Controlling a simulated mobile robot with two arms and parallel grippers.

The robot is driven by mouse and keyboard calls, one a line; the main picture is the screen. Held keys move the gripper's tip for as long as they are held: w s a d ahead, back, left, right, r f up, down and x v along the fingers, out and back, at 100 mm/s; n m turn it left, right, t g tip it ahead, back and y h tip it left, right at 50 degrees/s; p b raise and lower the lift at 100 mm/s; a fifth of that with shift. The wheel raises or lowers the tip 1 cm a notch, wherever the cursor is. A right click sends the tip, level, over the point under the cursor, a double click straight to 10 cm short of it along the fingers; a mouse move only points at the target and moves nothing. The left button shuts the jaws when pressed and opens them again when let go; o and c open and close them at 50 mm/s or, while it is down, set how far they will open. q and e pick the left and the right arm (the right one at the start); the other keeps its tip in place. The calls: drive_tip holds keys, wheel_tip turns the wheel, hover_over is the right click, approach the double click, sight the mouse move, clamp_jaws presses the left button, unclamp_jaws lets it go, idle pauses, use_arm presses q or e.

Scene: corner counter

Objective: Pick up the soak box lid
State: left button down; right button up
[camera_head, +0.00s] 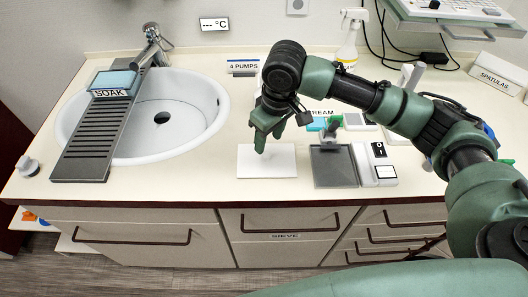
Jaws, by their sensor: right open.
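The blue soak box (114,80), with a "SOAK" label on its front, sits on the grey slatted rack (88,140) that spans the left side of the sink. I cannot tell whether its flat blue top is a separate lid. My right gripper (262,143) is green, points down and is open. It is over the back part of a flat white slab (268,166) on the counter, far to the right of the soak box. I see nothing held in it. My left gripper is not in view.
The white sink (190,130) with its tap (152,45) lies between the box and my right arm. A grey plate device (334,167) with a switch is right of the slab. A spray bottle (348,45) stands at the back. The front counter edge is clear.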

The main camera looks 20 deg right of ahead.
sight(267, 154)
drive_tip(key=shift+s+f+p, duration=0.35)
drive_tip(key=shift+s+f, duration=0.1)
drive_tip(key=shift+f, duration=0.35)
drive_tip(key=shift+w+f+p, duration=0.2)
drive_tip(key=shift+f+p, duration=0.1)
drive_tip(key=shift+f, duration=0.5)
drive_tip(key=shift+w+f, duration=0.25)
drive_tip(key=shift+f, duration=0.35)
drive_tip(key=shift+w+f, duration=0.2)
drive_tip(key=shift+f, duration=0.4)
drive_tip(key=shift+a+f, duration=0.1)
drive_tip(key=shift+f, duration=0.15)
drive_tip(key=c, duration=0.8)
clamp_jaws()
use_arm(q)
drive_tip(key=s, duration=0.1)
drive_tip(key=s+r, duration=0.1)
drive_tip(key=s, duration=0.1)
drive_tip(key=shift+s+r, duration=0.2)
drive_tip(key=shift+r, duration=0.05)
use_arm(e)
drive_tip(key=shift+r, duration=0.1)
